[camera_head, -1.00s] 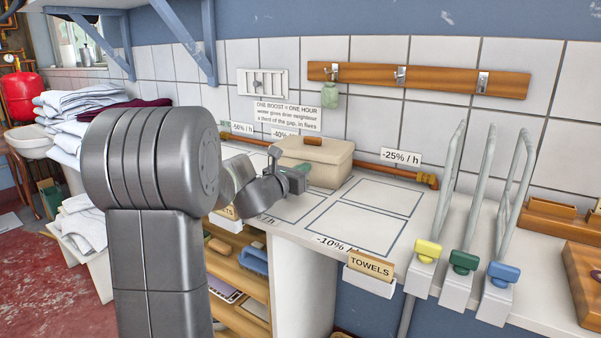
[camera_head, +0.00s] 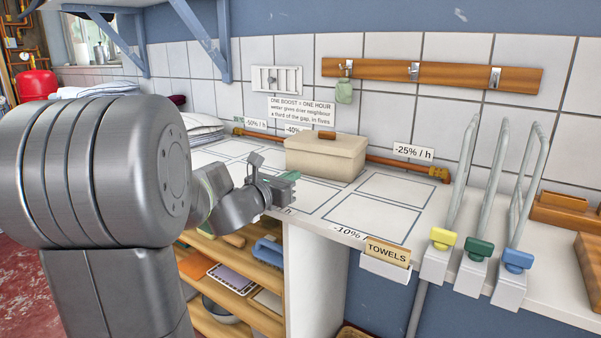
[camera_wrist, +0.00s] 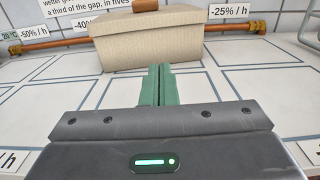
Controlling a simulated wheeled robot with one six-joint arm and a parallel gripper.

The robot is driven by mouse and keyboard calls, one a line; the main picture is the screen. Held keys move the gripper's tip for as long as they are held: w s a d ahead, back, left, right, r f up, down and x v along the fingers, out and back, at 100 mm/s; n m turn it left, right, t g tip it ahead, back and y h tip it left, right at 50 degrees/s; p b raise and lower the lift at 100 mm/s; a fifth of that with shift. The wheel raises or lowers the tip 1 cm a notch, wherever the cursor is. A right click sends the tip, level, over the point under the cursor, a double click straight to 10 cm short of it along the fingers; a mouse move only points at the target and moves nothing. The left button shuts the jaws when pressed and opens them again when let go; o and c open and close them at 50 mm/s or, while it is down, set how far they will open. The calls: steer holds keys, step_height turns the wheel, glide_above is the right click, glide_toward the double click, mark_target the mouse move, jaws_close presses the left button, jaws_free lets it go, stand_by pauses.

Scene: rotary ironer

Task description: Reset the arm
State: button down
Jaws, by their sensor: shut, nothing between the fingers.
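My gripper (camera_head: 290,177) is at the end of my grey arm, over the white worktop (camera_head: 340,200) and just in front of a beige lidded box (camera_head: 322,158). In the wrist view the green fingers (camera_wrist: 156,85) are together with nothing between them. They point toward the front face of the box (camera_wrist: 150,48). I cannot tell how close the fingertips are to the box.
Outlined squares mark the worktop. A towels card holder (camera_head: 386,258) sits on the front edge. Upright rails with yellow (camera_head: 443,237), green and blue handles stand to the right. A copper pipe (camera_head: 420,169) runs along the wall. Shelves (camera_head: 225,285) lie below.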

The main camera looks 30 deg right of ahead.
steer(key=shift+s+a, duration=0.3)
steer(key=shift+a, duration=0.35)
